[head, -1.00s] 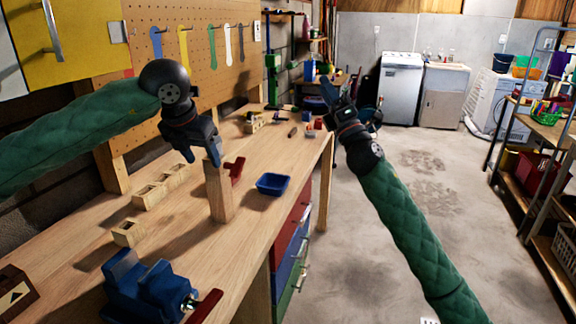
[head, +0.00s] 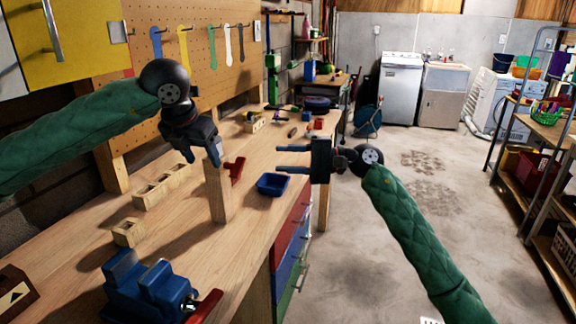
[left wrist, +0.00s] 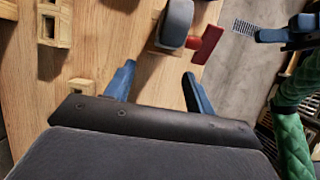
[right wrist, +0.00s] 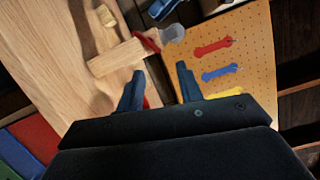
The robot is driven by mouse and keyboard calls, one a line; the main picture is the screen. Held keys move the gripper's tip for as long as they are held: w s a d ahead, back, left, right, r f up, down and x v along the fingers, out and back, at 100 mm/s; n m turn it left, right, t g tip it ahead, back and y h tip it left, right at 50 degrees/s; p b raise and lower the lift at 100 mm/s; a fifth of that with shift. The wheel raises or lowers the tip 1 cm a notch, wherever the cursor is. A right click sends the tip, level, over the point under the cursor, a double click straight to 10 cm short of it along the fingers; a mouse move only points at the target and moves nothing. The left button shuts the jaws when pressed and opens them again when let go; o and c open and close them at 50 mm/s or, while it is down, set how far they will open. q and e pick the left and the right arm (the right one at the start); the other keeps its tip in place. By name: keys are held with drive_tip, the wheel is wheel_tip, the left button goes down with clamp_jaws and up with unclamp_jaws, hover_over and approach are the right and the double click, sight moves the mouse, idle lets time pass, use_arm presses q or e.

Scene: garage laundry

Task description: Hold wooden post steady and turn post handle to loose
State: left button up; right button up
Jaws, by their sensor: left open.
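The wooden post (head: 219,192) stands upright on the workbench, with a red handle (head: 238,168) on its far right side. In the left wrist view a grey rounded piece (left wrist: 176,22) tops the post, and the red handle (left wrist: 208,43) sticks out to the right. My left gripper (head: 203,157) is open by the post's top, partly hiding it; in its wrist view the post lies beyond the fingertips. My right gripper (head: 278,159) is open and empty, right of the post, fingers pointing left. In the right wrist view the post (right wrist: 118,58) and red handle (right wrist: 150,40) lie beyond its fingertips.
A blue vise (head: 145,290) sits at the bench's near end. Slotted wooden blocks (head: 160,187) lie left of the post. A blue tray (head: 273,184) lies right of it, near the bench edge. Tools hang on the pegboard (head: 190,70). Open floor lies to the right.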

sight(213, 179)
use_arm(q)
drive_tip(key=shift+f, duration=0.15)
use_arm(e)
drive_tip(key=n, duration=0.2)
drive_tip(key=s+f+n+g, duration=0.1)
drive_tip(key=n, duration=0.1)
drive_tip(key=shift+h, duration=0.4)
use_arm(q)
drive_tip(key=shift+x, duration=3.8)
